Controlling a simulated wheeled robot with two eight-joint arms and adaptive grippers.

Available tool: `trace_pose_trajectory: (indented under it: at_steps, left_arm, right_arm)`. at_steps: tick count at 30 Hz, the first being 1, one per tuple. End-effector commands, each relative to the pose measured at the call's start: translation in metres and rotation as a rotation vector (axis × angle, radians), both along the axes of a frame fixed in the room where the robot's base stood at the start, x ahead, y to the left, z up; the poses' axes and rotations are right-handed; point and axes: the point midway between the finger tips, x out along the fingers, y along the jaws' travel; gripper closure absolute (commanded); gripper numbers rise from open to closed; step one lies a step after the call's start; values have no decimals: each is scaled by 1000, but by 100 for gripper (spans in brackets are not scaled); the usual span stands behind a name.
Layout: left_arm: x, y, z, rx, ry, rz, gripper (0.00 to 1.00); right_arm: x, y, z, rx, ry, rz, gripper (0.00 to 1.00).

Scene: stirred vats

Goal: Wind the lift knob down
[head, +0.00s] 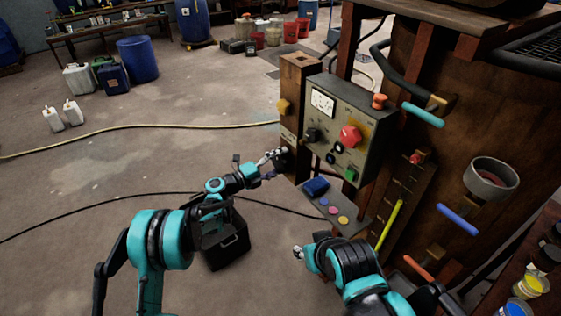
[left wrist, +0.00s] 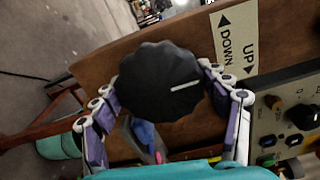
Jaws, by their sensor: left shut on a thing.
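The lift knob (left wrist: 160,82) is black, round and scalloped, with a white pointer line. It sits on a brown post, beside a cream label (left wrist: 236,40) with UP and DOWN arrows. My left gripper (left wrist: 165,115) has its jointed fingers on both sides of the knob and is shut on it. In the head view my left gripper (head: 273,156) is at the lower part of the brown post (head: 297,85), where the knob is mostly hidden by the fingers. My right gripper (head: 299,252) is low, left of the vat, and its jaws are too small to read.
A grey control panel (head: 345,120) with a red knob, an orange button and a gauge is right of the post. A small shelf (head: 335,212) with coloured discs is below it. The rusty vat (head: 450,140) fills the right. The floor at left is mostly open, with hoses across it.

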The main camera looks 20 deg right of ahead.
Motion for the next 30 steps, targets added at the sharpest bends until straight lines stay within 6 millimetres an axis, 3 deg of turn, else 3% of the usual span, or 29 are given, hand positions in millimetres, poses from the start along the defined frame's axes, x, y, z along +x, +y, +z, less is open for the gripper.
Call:
trace_pose_trajectory:
  at_steps: [4,5,7,20,30]
  left_arm:
    - [-1,-1,-1,1,1,-2,55]
    - [-1,-1,-1,1,1,-2,23]
    - [-1,0,-1,1,0,-2,5]
    - [-2,5,0,0,0,1,4]
    - [-24,68,0,1,0,3,4]
  right_arm:
    - [0,0,0,0,0,0,60]
    - [0,0,0,0,0,0,60]
    - [0,0,0,0,0,0,60]
    - [0,0,0,0,0,0,60]
    - [0,0,0,0,0,0,60]
